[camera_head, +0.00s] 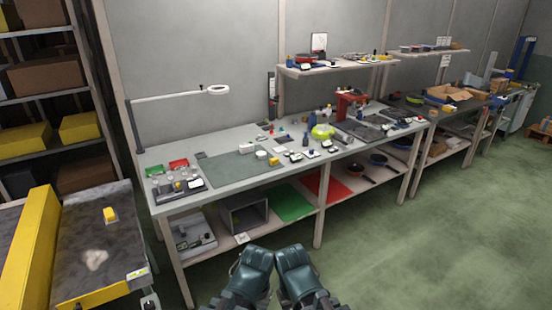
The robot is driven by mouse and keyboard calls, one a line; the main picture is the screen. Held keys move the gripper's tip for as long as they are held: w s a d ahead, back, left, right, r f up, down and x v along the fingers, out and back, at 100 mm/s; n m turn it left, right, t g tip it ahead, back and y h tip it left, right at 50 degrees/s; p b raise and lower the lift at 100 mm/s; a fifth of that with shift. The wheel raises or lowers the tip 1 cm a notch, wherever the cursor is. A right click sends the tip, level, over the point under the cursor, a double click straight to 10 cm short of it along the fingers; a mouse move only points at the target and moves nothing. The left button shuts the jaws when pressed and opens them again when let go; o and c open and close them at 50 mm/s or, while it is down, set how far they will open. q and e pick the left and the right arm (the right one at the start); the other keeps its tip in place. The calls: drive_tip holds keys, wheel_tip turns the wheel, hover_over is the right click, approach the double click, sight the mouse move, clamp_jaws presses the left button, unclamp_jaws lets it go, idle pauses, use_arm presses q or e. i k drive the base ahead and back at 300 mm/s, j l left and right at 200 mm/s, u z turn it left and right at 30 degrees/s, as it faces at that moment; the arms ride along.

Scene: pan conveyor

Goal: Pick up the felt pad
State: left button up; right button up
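I cannot tell for certain which thing is the felt pad. Flat pieces that show are a grey-green mat (240,168) on the workbench, and a green sheet (293,203) and a red sheet (337,188) on the shelf below the bench. Small dark flat items also lie on the bench, too small to identify. Two dark teal parts of my own arms show at the bottom middle, in front of the bench and apart from it. No gripper fingers can be made out, and nothing is seen held.
The long workbench (215,145) is crowded with small items, a lamp arm (170,96) and trays. Green floor at the right is clear.

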sight(274, 162)
drive_tip(key=i+l+u, duration=0.1)
drive_tip(key=i, duration=0.4)
drive_tip(key=i+l, duration=0.25)
drive_tip(key=i, duration=0.2)
drive_tip(key=i+l+u, duration=0.15)
drive_tip(key=i, duration=0.35)
drive_tip(key=i+l, duration=0.25)
drive_tip(key=i, duration=0.2)
drive_tip(key=i+l+u, duration=0.15)
drive_tip(key=i, duration=0.3)
drive_tip(key=l, duration=0.1)
